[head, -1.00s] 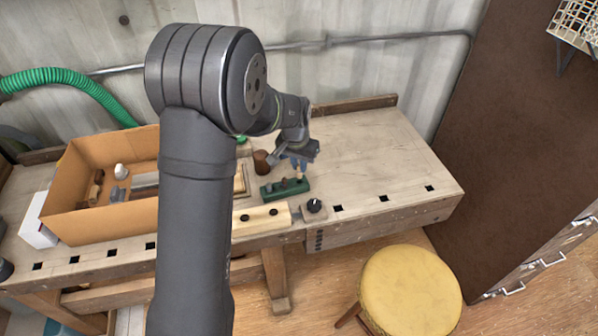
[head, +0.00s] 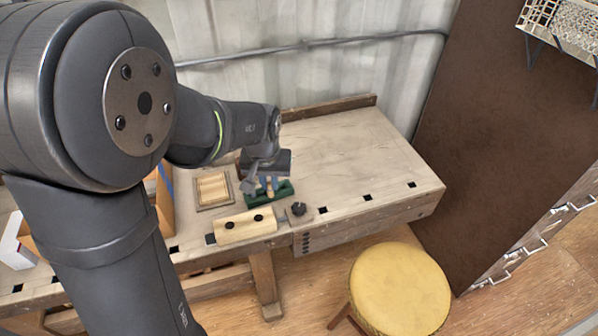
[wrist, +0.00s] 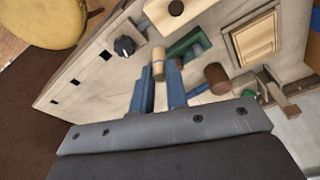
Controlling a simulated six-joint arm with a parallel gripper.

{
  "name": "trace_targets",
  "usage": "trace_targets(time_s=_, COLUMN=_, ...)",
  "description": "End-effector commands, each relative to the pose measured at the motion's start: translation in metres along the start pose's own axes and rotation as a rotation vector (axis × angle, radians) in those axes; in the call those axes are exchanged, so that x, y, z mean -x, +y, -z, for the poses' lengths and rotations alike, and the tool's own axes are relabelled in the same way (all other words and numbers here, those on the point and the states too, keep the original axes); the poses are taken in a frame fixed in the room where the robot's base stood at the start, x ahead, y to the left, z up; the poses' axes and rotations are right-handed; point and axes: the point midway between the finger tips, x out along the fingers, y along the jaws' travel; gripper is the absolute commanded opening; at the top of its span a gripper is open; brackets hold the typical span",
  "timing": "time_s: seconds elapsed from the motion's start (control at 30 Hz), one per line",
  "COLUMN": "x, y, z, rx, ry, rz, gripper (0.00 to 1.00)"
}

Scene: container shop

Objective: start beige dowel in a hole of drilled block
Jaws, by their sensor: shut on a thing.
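My gripper (head: 268,181) has blue fingers, which also show in the wrist view (wrist: 161,78). They are shut on a small beige dowel (wrist: 158,60), held clear of the bench beside the green rack (head: 284,189). The dowel's end sticks out past the fingertips. The drilled block (head: 252,228) is a pale wooden bar with two dark holes in its top, at the bench's front edge. Part of it shows at the top of the wrist view (wrist: 196,9). The gripper is behind and slightly right of the block; the dowel is apart from it.
A black knob (head: 298,209) stands just right of the block. A shallow wooden tray (head: 230,202) lies to the left. A brown cylinder (wrist: 216,76) stands near the rack. The bench's right side (head: 350,155) is clear. A yellow stool (head: 400,290) stands in front.

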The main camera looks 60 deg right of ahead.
Motion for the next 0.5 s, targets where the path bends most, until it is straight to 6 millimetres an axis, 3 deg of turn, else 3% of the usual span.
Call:
trace_targets(time_s=0.1, x=0.002, y=-0.025, z=-0.015, rx=0.076, ry=0.001, rz=0.011, gripper=0.00)
trace_targets(time_s=0.2, x=0.001, y=-0.035, z=-0.021, rx=0.108, ry=0.001, rz=0.016, gripper=0.00)
trace_targets(time_s=0.5, x=-0.018, y=-0.037, z=-0.026, rx=0.116, ry=-0.002, rz=0.018, gripper=0.00)
